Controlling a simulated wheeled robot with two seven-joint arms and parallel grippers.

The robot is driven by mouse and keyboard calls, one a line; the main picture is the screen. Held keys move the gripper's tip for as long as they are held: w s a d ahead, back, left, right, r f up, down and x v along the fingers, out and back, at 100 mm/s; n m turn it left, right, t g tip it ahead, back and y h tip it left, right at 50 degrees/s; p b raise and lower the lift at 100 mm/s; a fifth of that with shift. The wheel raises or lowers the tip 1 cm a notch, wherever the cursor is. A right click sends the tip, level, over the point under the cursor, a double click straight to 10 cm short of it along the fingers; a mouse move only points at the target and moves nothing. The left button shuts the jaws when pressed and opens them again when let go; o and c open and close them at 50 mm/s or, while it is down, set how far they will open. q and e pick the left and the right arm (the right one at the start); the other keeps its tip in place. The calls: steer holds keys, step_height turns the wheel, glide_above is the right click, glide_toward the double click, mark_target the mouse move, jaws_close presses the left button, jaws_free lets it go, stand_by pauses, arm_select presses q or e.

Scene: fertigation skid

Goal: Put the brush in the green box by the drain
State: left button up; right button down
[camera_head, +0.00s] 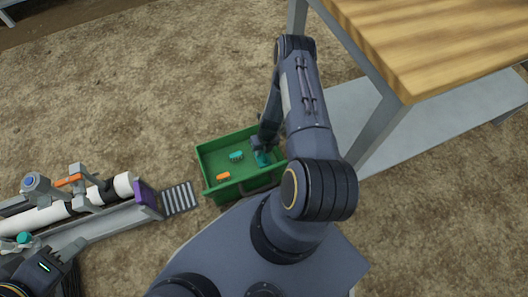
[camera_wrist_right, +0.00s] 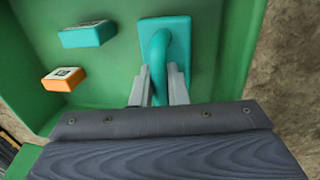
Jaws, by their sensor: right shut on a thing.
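The teal brush (camera_wrist_right: 178,40) has a flat block and a looped handle. My right gripper (camera_wrist_right: 159,88) is shut on the handle in the right wrist view. In the head view my right gripper (camera_head: 262,148) reaches down into the right part of the green box (camera_head: 211,190), and the brush (camera_head: 262,159) is partly hidden by it. The brush is inside the box outline; I cannot tell whether it touches the floor.
A small teal block (camera_head: 236,156) and an orange block (camera_head: 223,176) lie in the box. A drain grate (camera_head: 180,198) is left of the box, beside the skid with white pipe (camera_head: 122,186). A wooden-topped table (camera_head: 440,40) stands at the right. Bare ground lies behind the box.

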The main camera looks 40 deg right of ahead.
steer(key=shift+f, duration=0.55)
steer(key=shift+r, duration=0.15)
steer(key=shift+f, duration=0.25)
arm_select(q)
steer(key=shift+d+f, duration=0.2)
steer(key=shift+f, duration=0.2)
arm_select(e)
steer(key=c, duration=1.4)
jaws_free()
steer(key=shift+r, duration=0.1)
steer(key=shift+c, duration=0.2)
arm_select(q)
steer(key=shift+r, duration=0.1)
arm_select(e)
steer(key=shift+r, duration=0.1)
